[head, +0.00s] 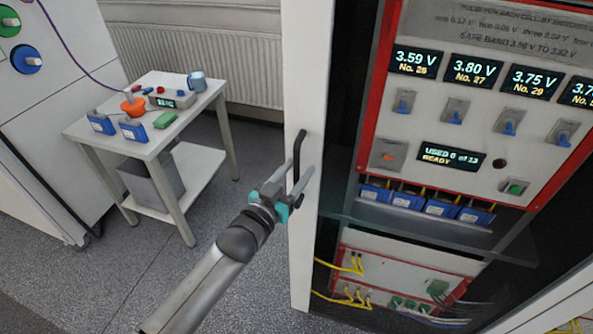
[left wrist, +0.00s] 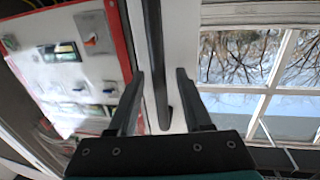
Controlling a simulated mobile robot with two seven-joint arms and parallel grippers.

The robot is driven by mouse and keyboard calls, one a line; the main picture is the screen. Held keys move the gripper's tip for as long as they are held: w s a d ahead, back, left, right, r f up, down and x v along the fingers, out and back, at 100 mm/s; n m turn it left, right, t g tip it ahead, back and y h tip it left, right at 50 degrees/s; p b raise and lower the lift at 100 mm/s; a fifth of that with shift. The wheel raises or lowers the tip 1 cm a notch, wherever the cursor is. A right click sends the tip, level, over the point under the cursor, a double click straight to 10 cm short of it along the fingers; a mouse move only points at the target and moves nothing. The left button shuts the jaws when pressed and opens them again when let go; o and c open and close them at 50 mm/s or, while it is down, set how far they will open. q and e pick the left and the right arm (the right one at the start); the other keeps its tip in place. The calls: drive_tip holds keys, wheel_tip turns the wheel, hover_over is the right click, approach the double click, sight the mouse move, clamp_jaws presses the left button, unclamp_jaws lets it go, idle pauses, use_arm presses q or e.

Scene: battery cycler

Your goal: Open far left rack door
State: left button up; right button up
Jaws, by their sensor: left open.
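The rack door's white frame (head: 303,245) stands upright in the middle of the head view, with a vertical black handle (head: 299,150) on it. My left gripper (head: 296,182) is at the lower part of this handle, jaws open. In the left wrist view, the handle (left wrist: 155,60) runs between the two spread fingers of my left gripper (left wrist: 160,95), with gaps visible on both sides. I cannot tell whether the door is fully closed. My right gripper is not in view.
Right of the handle is a red-framed panel (head: 470,120) with voltage displays and switches, above several blue cells (head: 406,198). A small white table (head: 150,140) with blue cells and a mug (head: 197,82) stands at left. Grey floor (head: 140,285) is free in front.

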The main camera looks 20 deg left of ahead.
use_arm(q)
drive_tip(key=shift+c, duration=0.2)
clamp_jaws()
idle(1.1)
